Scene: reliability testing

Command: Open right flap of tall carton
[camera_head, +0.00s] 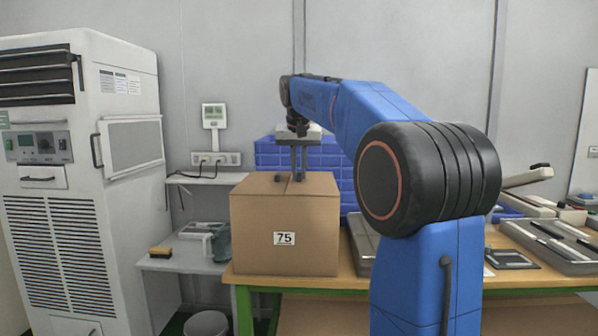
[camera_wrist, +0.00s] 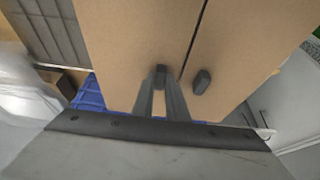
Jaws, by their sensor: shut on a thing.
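The tall carton (camera_head: 285,240) is brown cardboard with a "75" label on its front, and stands upright on the table. Its top looks closed, with a dark seam between two flaps in the wrist view. My gripper (camera_head: 298,176) points down at the carton top. In the wrist view its fingers (camera_wrist: 161,84) are shut on a small dark tab (camera_wrist: 161,69) on the right flap (camera_wrist: 130,45), which lies left of the seam there. A second dark tab (camera_wrist: 201,81) stands free on the other flap (camera_wrist: 245,45). The fingers partly hide the held tab.
Blue bins (camera_head: 347,172) stand behind the carton. Grey trays (camera_head: 555,244) and tools occupy the wooden table (camera_head: 262,282) at the right.

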